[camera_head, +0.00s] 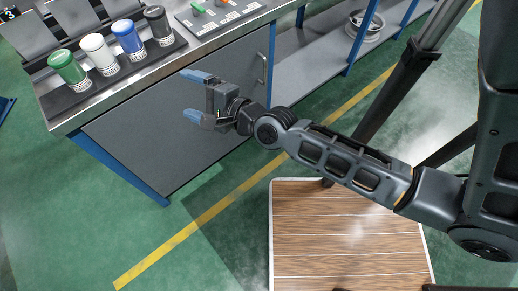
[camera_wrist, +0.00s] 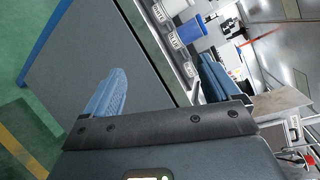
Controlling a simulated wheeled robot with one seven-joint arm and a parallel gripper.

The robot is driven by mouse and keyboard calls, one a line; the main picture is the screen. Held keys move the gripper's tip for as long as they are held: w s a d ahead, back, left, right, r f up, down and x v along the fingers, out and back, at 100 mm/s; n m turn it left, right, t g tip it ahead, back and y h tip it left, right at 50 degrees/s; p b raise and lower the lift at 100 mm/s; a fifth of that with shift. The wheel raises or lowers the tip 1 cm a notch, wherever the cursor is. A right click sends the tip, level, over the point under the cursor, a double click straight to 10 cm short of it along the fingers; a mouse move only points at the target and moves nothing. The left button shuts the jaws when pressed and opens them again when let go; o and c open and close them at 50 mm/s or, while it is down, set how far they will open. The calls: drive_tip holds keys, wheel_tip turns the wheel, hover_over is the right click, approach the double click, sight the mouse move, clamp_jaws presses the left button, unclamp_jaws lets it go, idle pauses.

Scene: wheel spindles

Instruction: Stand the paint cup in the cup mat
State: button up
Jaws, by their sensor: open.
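Several paint cups stand in a row on a dark mat (camera_head: 88,92) along the left part of the workbench: a green cup (camera_head: 68,68), a white cup (camera_head: 99,52), a blue cup (camera_head: 128,38) and a black cup (camera_head: 157,24). The mat's far details are too small to tell. My gripper (camera_head: 190,96) has blue fingertips and is open and empty, in front of the bench's grey side panel, below the top's edge and apart from the cups. In the wrist view its two fingers spread wide, with a blue cup (camera_wrist: 189,31) beyond them.
The metal bench edge (camera_head: 185,62) runs between my gripper and the cups. A grey tray (camera_head: 222,14) with small coloured parts lies right of them. Dark grey panels (camera_head: 28,36) stand behind the cups. A lower shelf (camera_head: 318,72) holds a wheel rim (camera_head: 364,25).

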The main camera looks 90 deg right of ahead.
drive_tip(key=s+a+r+n+y, duration=0.4)
drive_tip(key=s+a+n, duration=0.3)
drive_tip(key=n, duration=0.7)
drive_tip(key=s+a+r+n+y, duration=0.4)
drive_tip(key=s+a+n, duration=0.4)
drive_tip(key=a+n, duration=0.4)
drive_tip(key=n, duration=0.2)
drive_tip(key=shift+n, duration=0.4)
